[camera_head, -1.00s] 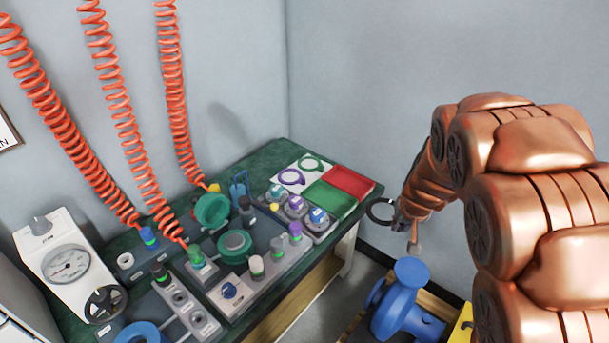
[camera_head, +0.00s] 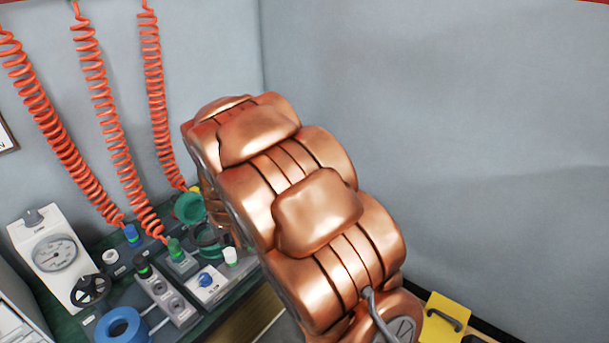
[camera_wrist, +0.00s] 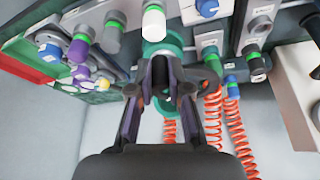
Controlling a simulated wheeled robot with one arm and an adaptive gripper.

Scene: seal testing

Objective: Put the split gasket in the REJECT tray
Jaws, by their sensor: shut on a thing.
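My gripper (camera_wrist: 162,88) shows in the wrist view, its two dark fingers converging above the bench. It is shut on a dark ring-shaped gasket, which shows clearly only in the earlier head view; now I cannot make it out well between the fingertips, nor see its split. A red tray surface (camera_wrist: 24,72) shows at the left edge of the wrist view, beside a green one (camera_wrist: 14,48). I cannot read a REJECT label. In the head view my arm hides both trays.
Beyond the fingertips is a teal round fixture (camera_wrist: 172,42). Valves and coloured knobs crowd the bench, including a white cap (camera_wrist: 153,22). Orange coiled hoses (camera_head: 90,100) hang at the left. A gauge box (camera_head: 50,255) and a blue ring (camera_head: 122,325) stand at the left.

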